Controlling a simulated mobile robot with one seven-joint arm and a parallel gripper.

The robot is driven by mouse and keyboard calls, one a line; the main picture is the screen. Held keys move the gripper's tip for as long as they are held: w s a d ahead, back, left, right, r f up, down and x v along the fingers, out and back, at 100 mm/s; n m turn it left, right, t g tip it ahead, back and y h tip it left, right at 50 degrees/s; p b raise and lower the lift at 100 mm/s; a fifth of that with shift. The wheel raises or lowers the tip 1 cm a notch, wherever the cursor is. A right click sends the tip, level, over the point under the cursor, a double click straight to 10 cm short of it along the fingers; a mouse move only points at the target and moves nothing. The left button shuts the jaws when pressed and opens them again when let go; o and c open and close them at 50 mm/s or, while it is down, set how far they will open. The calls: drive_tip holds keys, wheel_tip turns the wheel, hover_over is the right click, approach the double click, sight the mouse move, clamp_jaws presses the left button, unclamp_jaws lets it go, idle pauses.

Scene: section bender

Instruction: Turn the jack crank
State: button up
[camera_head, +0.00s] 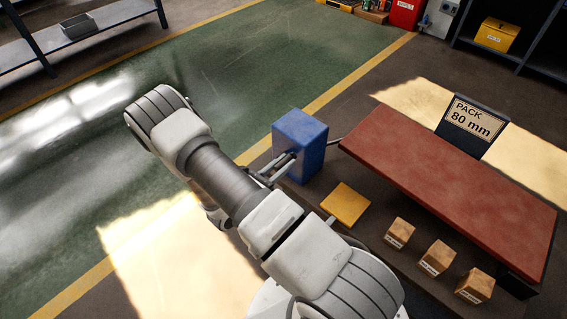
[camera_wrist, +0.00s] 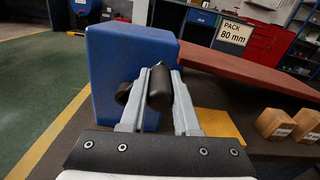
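The blue jack box (camera_head: 300,143) stands at the left end of a long red beam; it also shows in the wrist view (camera_wrist: 108,60). The dark crank handle (camera_wrist: 160,88) appears in front of the box, between my gripper's fingers. Another dark rounded part (camera_wrist: 123,93) shows left of the left finger. My gripper (camera_wrist: 159,75) reaches toward the box's near face with its fingers apart, one on each side of the handle. Firm contact with the handle is not clear. In the head view my gripper (camera_head: 282,166) is small and the handle is hard to make out.
The red beam (camera_head: 450,180) lies to the right, with a "PACK 80 mm" sign (camera_head: 472,124) behind it. A yellow plate (camera_head: 345,204) and three wooden blocks (camera_head: 399,233) lie right of my arm. Open green floor (camera_head: 240,60) lies to the left.

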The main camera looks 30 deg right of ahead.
clamp_jaws()
idle(1.0)
